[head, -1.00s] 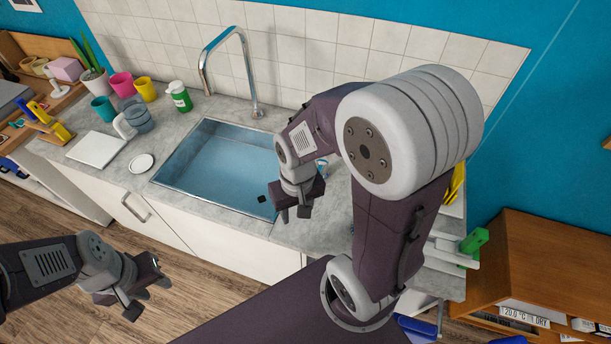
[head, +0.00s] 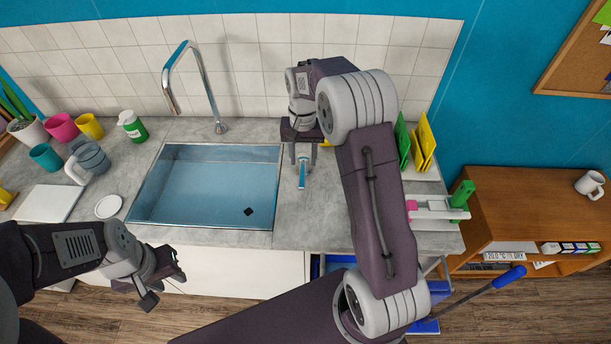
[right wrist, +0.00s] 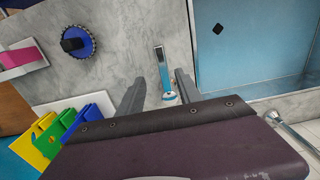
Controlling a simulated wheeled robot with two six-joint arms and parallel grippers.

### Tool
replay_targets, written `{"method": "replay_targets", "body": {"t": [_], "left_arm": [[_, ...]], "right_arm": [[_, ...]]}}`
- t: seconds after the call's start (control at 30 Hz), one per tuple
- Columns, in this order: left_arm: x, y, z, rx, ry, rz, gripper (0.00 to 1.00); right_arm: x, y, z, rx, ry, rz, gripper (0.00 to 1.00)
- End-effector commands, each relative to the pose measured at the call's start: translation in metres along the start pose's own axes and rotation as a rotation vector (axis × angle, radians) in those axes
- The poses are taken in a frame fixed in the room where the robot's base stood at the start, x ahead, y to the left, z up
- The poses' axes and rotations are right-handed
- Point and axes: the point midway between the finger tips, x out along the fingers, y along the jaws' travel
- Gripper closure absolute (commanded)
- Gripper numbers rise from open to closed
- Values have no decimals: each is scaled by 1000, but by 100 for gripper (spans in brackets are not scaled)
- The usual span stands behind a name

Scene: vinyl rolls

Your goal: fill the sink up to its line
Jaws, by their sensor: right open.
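The sink (head: 205,222) is a steel basin set in the grey counter and holds blue-tinted water; I cannot make out a fill line. A chrome tap (head: 205,80) arches over its back edge, with no stream visible from its spout. A blue and chrome lever (head: 302,176) stands on the counter right of the sink. It also shows in the right wrist view (right wrist: 162,58). My right gripper (head: 302,157) is open above the lever, its fingers on either side of it, apart from it. My left gripper (head: 165,289) is empty and looks open, in front of the counter.
Cups, a jug (head: 90,158) and a green-and-white bottle (head: 133,126) stand left of the sink. Green and yellow boards (head: 424,145) stand at the right. A dark square (head: 248,211) shows in the sink. A round blue brush (right wrist: 77,42) lies near the lever.

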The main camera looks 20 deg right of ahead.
Motion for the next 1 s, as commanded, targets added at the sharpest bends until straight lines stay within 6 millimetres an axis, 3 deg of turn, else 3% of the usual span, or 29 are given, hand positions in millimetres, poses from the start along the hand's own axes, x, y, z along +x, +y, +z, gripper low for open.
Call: {"method": "replay_targets", "body": {"t": [0.2, 0.4, 0.73, 0.9, 1.0], "left_arm": [[-6, 0, -1, 0, 0, 0, 64], [-9, 0, -1, 0, 0, 0, 64], [-9, 0, -1, 0, 0, 0, 64], [-9, 0, -1, 0, 0, 0, 64], [-9, 0, -1, 0, 0, 0, 64]], "right_arm": [[44, 0, 2, -2, -6, 3, 58], [75, 0, 2, -2, -4, 1, 58], [83, -1, 1, -2, 0, 0, 58], [83, -1, 1, -2, 0, 0, 100], [83, 0, 1, -2, 0, 0, 100]]}}
